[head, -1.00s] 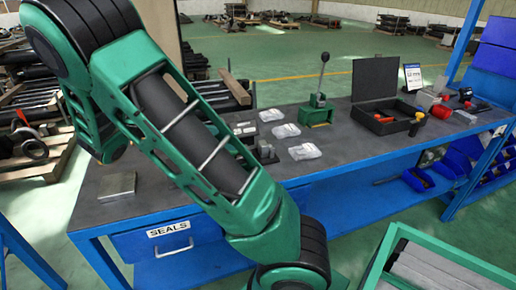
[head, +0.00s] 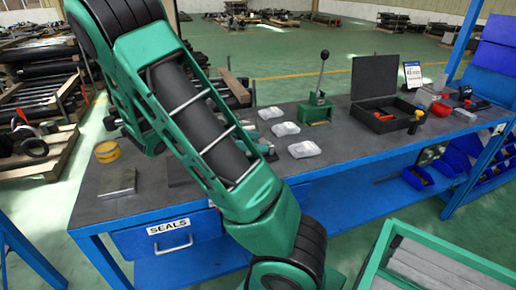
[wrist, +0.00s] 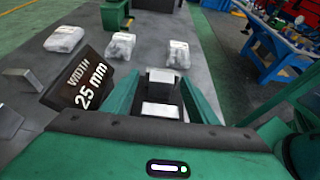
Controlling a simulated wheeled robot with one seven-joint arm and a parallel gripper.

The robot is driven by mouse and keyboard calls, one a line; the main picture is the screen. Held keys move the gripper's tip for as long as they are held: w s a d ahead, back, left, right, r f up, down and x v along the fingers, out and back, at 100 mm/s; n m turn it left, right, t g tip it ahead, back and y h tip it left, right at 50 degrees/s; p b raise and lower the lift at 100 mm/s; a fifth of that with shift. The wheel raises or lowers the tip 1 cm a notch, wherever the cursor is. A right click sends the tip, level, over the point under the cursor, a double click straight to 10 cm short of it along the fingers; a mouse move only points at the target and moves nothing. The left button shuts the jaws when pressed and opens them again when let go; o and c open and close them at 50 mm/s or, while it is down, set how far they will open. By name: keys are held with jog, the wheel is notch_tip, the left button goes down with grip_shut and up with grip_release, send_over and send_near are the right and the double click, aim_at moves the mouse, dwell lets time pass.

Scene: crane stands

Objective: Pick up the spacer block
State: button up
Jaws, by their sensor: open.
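In the wrist view my gripper (wrist: 160,97) is open, with its green fingers apart above the grey bench. A pale silvery block (wrist: 161,76) shows between the fingers, and a second pale face lies nearer; I cannot tell whether both belong to one block. I cannot tell whether the fingers touch it. A dark sign (wrist: 82,84) reading "WIDTH 25 mm" stands just left of the fingers. Two more grey metal blocks (wrist: 22,79) show at the left edge. In the head view my arm hides this spot and the gripper is out of sight.
The bench (head: 345,140) also holds several clear bags (head: 304,149), a green lever press (head: 317,103), an open black case (head: 384,112), a flat metal plate (head: 117,183) and a yellow tin (head: 107,152). A green-framed crate (head: 440,262) stands at front right.

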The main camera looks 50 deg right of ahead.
jog(key=c, duration=1.3)
notch_tip(320, 180, up, 18)
